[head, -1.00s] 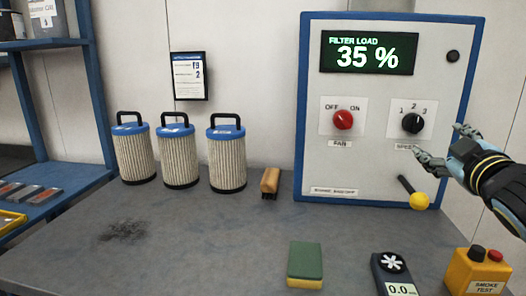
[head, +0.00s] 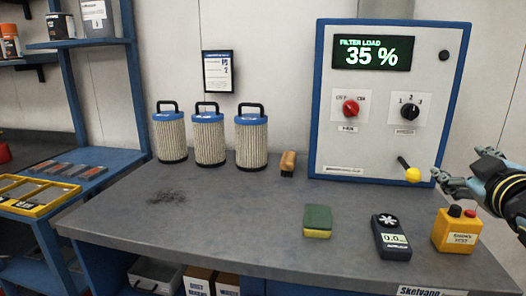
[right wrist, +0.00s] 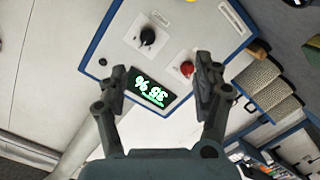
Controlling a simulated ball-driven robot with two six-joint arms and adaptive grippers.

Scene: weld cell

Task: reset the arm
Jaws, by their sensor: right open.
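My right gripper (head: 455,182) is at the right edge of the head view, beside the lower right corner of the control panel (head: 333,130). It is open and empty. In the right wrist view its two fingers (right wrist: 163,82) stand apart, with the panel's display (right wrist: 150,88) seen between them. The yellow-knobbed lever (head: 412,174) on the panel is just left of the fingertips, and they look apart from it. The display reads FILTER LOAD 35 %. Below it are a red fan knob (head: 351,108) and a black speed knob (head: 410,111). My left gripper is not in view.
Three filter cartridges (head: 209,140) and a brush (head: 288,163) stand at the back of the bench. A green-yellow sponge (head: 317,221), a meter (head: 390,238) and a yellow button box (head: 455,231) are near the front. Blue shelves (head: 100,120) stand left.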

